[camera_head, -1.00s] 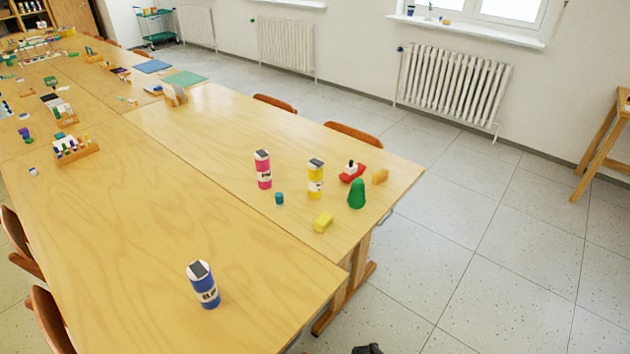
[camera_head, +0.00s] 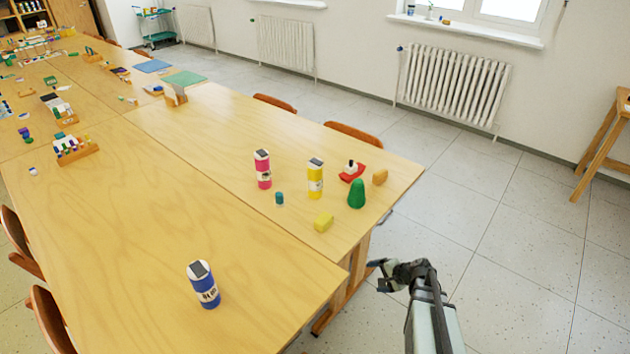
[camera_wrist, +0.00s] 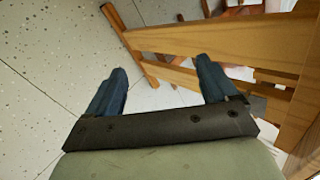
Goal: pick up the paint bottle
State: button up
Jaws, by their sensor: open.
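Three paint bottles stand upright on the tables in the head view: a blue one (camera_head: 204,286) near the front, a pink one (camera_head: 262,169) and a yellow one (camera_head: 315,179) farther back. Which of them is the task's bottle cannot be told. My gripper (camera_head: 374,274) is off the right edge of the table, apart from all the bottles. In the wrist view its two fingers (camera_wrist: 160,80) are spread and empty, with floor and wooden table framework beyond them. No bottle shows in the wrist view.
Near the pink and yellow bottles are a teal piece (camera_head: 279,198), yellow block (camera_head: 323,222), green rounded piece (camera_head: 356,194), red boat-like toy (camera_head: 351,172) and orange-yellow piece (camera_head: 380,177). The wooden table (camera_head: 120,215) is clear around the blue bottle. Chairs stand along both sides.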

aim_at(312, 166)
jog(key=w+d+r+m+t+h, duration=0.1)
jog(key=w+d+r+m+t, duration=0.2)
jog(key=w+d+r, duration=0.4)
jog(key=w+d+r+m+t, duration=0.35)
jog(key=d+r, duration=0.25)
jog(key=r, duration=0.4)
jog(key=w+a+r+m+t+y, duration=0.1)
jog(key=w+a+r+m+t, duration=0.1)
jog(key=w+a+r+m, duration=0.35)
jog(key=w+a+r+m+t+y, duration=0.1)
jog(key=w+a+r+m+t, duration=0.15)
jog(key=a+r, duration=0.45)
jog(key=s+a+f+m+g+y, duration=0.1)
jog(key=s+a+m+g+y, duration=0.15)
jog(key=a, duration=1.15)
jog(key=shift+m+t+y, duration=0.3)
jog(key=shift+t+y, duration=0.05)
jog(key=x, duration=1.3)
jog(key=shift+w+f, duration=0.15)
grip_shut()
